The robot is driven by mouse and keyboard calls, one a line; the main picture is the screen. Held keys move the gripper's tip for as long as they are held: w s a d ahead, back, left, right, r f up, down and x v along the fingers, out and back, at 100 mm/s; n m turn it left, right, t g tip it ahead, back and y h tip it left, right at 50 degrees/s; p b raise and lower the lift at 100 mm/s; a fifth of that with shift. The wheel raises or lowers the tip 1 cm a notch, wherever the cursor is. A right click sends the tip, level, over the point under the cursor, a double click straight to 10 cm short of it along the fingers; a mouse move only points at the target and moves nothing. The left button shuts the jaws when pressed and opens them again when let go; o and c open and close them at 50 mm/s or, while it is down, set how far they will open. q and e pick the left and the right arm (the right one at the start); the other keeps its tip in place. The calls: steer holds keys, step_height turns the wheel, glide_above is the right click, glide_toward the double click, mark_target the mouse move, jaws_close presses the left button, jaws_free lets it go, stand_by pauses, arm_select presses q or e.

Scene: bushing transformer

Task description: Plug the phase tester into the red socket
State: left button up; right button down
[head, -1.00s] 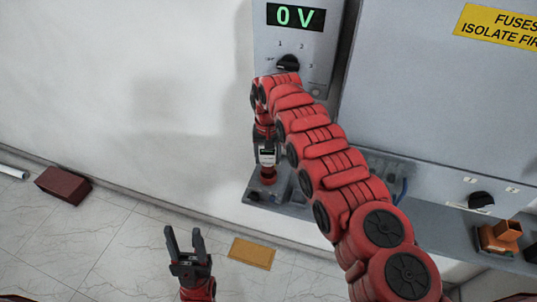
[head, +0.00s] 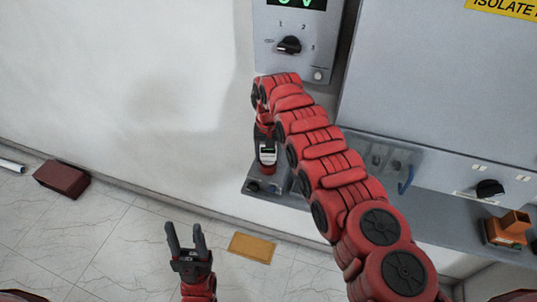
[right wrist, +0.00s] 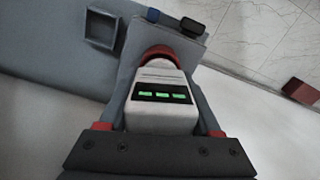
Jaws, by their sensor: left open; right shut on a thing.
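The phase tester (right wrist: 160,95) is a pale grey block with a dark window of three lit green bars. It also shows in the head view (head: 267,154). My right gripper (right wrist: 160,131) is shut on it, one finger on each side. The tester's far end meets the red socket (right wrist: 160,53) on a grey block; how deep it sits I cannot tell. In the head view the socket (head: 270,170) shows just below the tester, and my right arm hides part of the gripper. My left gripper (head: 186,238) is open and empty, low over the floor.
A grey panel with a dial (head: 289,45) stands above the tester. A grey shelf (head: 450,235) runs to the right, with an orange holder (head: 507,229) on it. A yellow-brown plate (head: 251,248) and a dark red box (head: 62,179) lie on the floor.

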jaws_free()
